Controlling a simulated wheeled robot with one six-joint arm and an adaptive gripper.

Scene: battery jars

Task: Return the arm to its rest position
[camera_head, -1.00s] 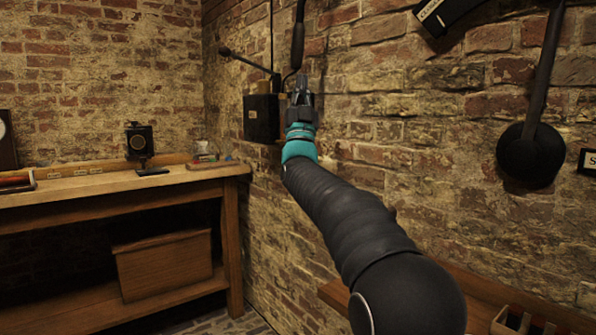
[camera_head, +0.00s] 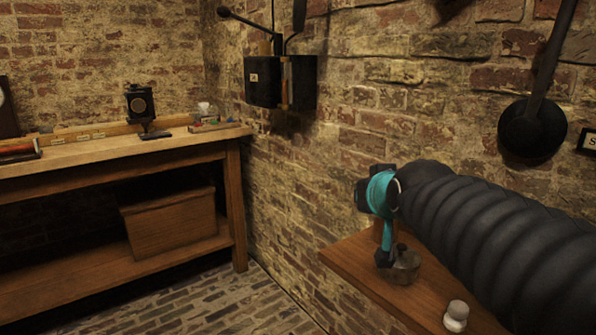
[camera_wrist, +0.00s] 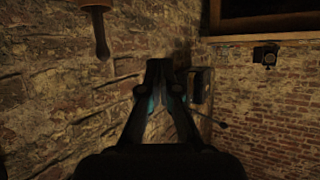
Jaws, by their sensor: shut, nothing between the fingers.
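My arm reaches in from the right in the head view, in black ribbed sleeving with a teal band near its end. The dark gripper end (camera_head: 363,194) stands in front of the brick wall, above the wooden shelf, with its fingers mostly hidden there. In the wrist view my gripper (camera_wrist: 158,64) shows its two dark fingers meeting at the tips, shut and empty. It is apart from the black wall box (camera_head: 280,82), which also shows in the wrist view (camera_wrist: 197,86).
Below my arm, a wooden shelf (camera_head: 352,262) holds a small metal object (camera_head: 404,268) and a white knob-like piece (camera_head: 456,316). A workbench (camera_head: 110,152) stands at left. A black round-ended object (camera_head: 532,130) hangs at right. Floor (camera_head: 215,303) between bench and shelf is clear.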

